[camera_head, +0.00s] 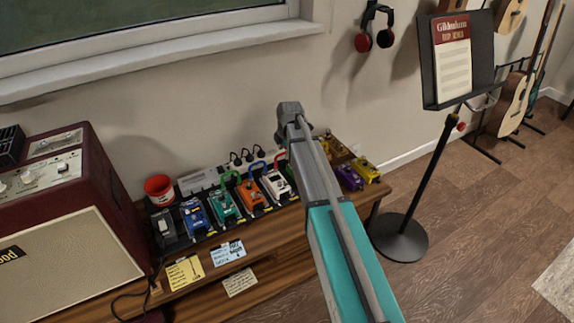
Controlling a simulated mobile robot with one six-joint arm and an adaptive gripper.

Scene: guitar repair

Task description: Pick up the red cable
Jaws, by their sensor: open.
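A short red cable (279,156) arches up behind the white pedal (276,184), among the row of effect pedals on the wooden bench. It is just left of my arm, and its right end is close to the arm's edge. A blue cable (256,165) and a green cable (231,175) arch up in the same way to its left. My arm reaches up across the middle of the view and bends at its far end above the bench. My gripper is not visible; the arm seems to hide it.
Several pedals stand along the wooden bench (189,297), including an orange pedal (252,194) and a purple pedal (349,177). A large red amplifier (75,225) stands at left. A music stand (428,170) is at right. A window sill (150,61) juts out above.

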